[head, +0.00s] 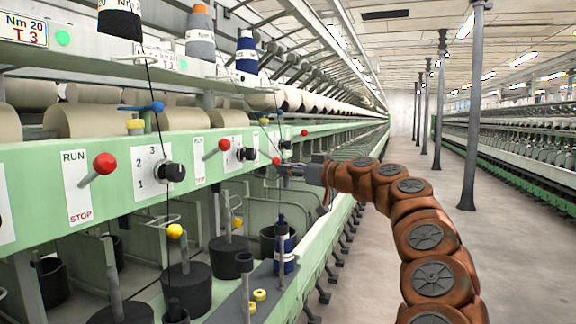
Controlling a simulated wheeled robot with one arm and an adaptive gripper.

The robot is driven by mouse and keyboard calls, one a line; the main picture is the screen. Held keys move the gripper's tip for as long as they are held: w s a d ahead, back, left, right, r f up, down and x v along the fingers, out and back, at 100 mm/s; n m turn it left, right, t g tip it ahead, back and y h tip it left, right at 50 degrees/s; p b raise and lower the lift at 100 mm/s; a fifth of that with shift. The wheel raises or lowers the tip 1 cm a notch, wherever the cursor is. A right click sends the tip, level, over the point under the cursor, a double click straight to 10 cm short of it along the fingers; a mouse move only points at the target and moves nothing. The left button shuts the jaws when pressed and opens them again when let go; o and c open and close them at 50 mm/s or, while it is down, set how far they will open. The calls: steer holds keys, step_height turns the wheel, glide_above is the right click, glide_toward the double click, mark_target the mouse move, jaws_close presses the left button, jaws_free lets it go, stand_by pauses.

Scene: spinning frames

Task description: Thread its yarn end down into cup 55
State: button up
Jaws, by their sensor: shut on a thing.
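My gripper (283,169) is shut at the end of my orange arm, in front of the green machine rail. A thin dark yarn (266,120) comes down from the blue cone (247,52) on the upper shelf to the fingertips. The grip itself is small and partly hidden. Dark cups, such as a large one (186,288), stand in the bays below the rail.
Red-knobbed levers (105,163) and black dials (172,172) stick out of the green rail (120,190). The aisle (370,255) at right is clear up to the column (472,110).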

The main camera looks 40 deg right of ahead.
mark_target(289, 185)
step_height(289, 185, down, 4)
steer(key=shift+f+b, duration=0.15)
steer(key=shift+b, duration=0.7)
steer(key=w+a+f+b, duration=0.1)
steer(key=w+a+f, duration=0.1)
steer(key=a, duration=0.7)
steer(key=shift+w+f, duration=0.15)
steer(key=shift+w, duration=0.45)
steer(key=shift+a, duration=0.1)
step_height(289, 185, down, 9)
steer(key=n+g+y+p, duration=0.2)
steer(key=n+y, duration=0.2)
steer(key=y, duration=0.1)
steer(key=shift+w+d+y+p, duration=0.25)
steer(key=shift+d+y+p, duration=0.05)
steer(key=shift+d+p, duration=0.1)
